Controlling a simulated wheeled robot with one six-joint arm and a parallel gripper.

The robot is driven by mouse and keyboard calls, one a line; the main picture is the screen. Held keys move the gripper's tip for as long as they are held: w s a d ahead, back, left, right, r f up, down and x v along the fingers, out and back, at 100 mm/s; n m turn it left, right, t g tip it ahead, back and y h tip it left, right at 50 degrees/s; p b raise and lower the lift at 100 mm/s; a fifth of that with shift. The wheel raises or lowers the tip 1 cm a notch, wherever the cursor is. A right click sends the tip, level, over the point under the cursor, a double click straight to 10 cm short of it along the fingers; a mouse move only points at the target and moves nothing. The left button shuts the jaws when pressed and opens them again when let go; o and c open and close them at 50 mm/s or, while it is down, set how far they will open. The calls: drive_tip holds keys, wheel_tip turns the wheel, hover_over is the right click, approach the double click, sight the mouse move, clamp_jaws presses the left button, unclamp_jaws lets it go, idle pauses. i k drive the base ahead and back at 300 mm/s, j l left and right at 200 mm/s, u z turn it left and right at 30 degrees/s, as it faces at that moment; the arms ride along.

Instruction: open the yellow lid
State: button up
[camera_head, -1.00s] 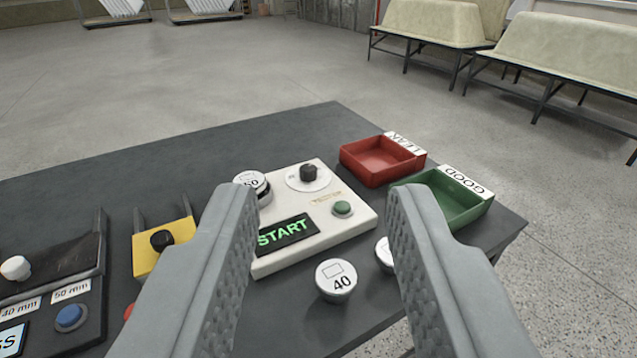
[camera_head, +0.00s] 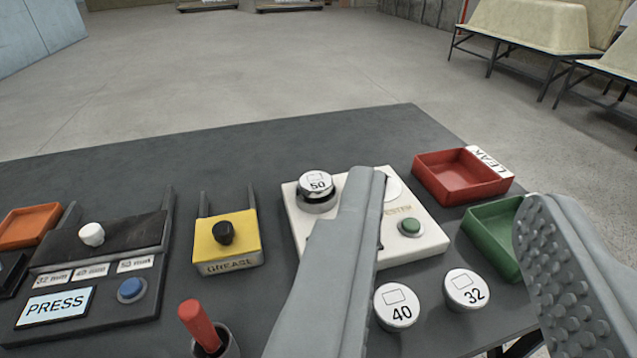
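The yellow lid (camera_head: 228,243) is a flat yellow cover with a black knob (camera_head: 223,232) on top and a GREASE label on its front edge. It lies flat between two dark upright posts at its back, and looks shut. My gripper (camera_head: 455,195) is open and empty, its two grey fingers spread wide. It is to the right of the yellow lid and apart from it. The left finger hides part of the white tester box (camera_head: 300,225).
A press (camera_head: 75,275) with a white knob stands left of the lid. A red-handled tool (camera_head: 199,325) stands in a cup in front. Caps marked 40 (camera_head: 396,306) and 32 (camera_head: 466,290) lie at front right. Red (camera_head: 455,178) and green (camera_head: 488,235) trays are at the right.

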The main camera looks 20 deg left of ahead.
sight(236, 234)
drive_tip(key=z, duration=0.4)
drive_tip(key=u, duration=1.15)
